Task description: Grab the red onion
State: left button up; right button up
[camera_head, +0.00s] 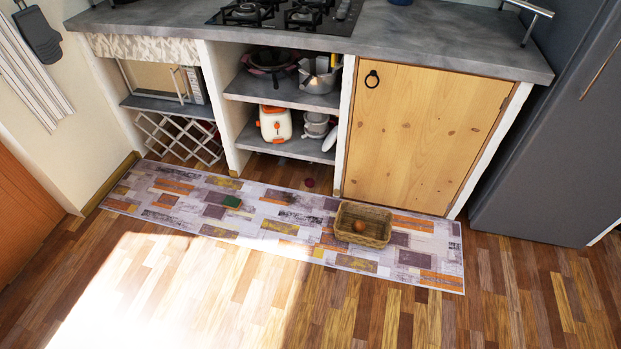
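A small dark red round thing (309,183), which looks like the red onion, lies on the floor at the back edge of the patterned mat (140,198), in front of the open shelves. It is too small to be sure. A wicker basket (347,236) stands on the right part of the mat with a brownish-orange round thing (360,226) inside, perhaps another onion or an egg. Neither of my grippers is in view.
Above are a grey counter (430,45) with a gas hob (290,14) and open shelves (285,95) holding pots and an orange-white appliance (275,124). A wooden door (425,135) and dark fridge (540,150) stand right. A green item (232,202) lies on the mat. The front floor is clear.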

aim_at(309, 182)
jog(key=i+j+z, duration=0.1)
jog(key=i+z, duration=0.3)
jog(key=i, duration=1.05)
